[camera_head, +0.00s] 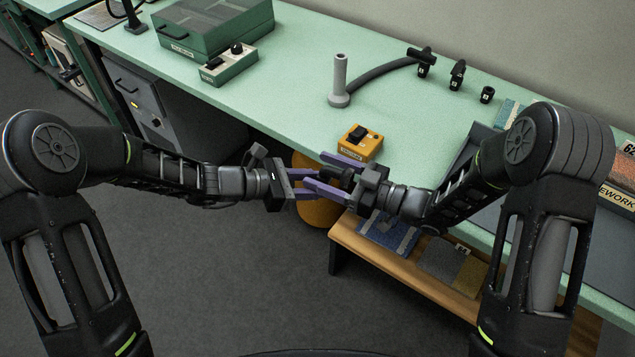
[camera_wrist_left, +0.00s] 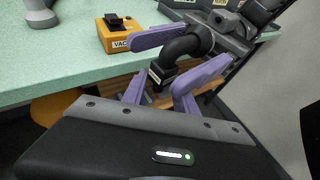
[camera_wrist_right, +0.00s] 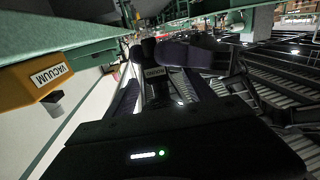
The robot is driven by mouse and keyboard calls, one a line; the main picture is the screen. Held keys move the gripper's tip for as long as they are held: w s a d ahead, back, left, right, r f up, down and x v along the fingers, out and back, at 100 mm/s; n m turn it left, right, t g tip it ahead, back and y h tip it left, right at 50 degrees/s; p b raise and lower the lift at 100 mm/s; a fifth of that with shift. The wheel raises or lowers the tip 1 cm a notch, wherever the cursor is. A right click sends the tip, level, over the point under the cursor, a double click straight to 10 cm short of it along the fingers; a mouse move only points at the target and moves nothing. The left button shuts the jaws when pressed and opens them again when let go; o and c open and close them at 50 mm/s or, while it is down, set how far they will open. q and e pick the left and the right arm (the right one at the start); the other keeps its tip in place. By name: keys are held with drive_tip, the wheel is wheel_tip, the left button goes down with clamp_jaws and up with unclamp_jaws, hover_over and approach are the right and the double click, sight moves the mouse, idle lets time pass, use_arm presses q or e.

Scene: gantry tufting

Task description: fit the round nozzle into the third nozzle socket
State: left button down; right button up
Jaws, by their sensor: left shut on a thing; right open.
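A black, elbow-shaped piece, which I take as the round nozzle (camera_wrist_left: 185,47), has a small white label on its near end. My left gripper (camera_head: 311,187) is shut on that labelled end (camera_wrist_left: 160,76). My right gripper (camera_head: 340,175) faces it, its purple fingers open on either side of the nozzle's bend; whether they touch it I cannot tell. Three black labelled holders stand at the back of the green table. The rightmost, a short cylinder that looks like the third nozzle socket (camera_head: 487,95), seems to hold nothing. The other two carry black pieces. Their labels are too small to read.
An orange switch box (camera_head: 361,141) marked VACUUM sits near the table (camera_head: 260,108) edge, close behind the grippers. A grey upright wand (camera_head: 340,82) with a dark hose stands behind it. A wooden bench (camera_head: 405,268) with carpet samples lies below right.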

sight(351, 183)
drive_tip(key=v, duration=1.2)
wheel_tip(351, 183, down, 18)
drive_tip(key=a+m+h, duration=0.2)
drive_tip(key=m+h, duration=0.6)
drive_tip(key=s+a+f+m+g+h, duration=0.1)
drive_tip(key=s+f+m+g+h, duration=0.1)
drive_tip(key=s+f, duration=0.3)
drive_tip(key=s+a+f+m+g+h, duration=0.1)
drive_tip(key=s+f+m+g, duration=0.3)
drive_tip(key=s, duration=1)
drive_tip(key=shift+s+a+f+m+g+h, duration=0.25)
drive_tip(key=shift+a+f+g+h, duration=0.2)
drive_tip(key=shift+f+g, duration=0.4)
drive_tip(key=shift+w, duration=0.1)
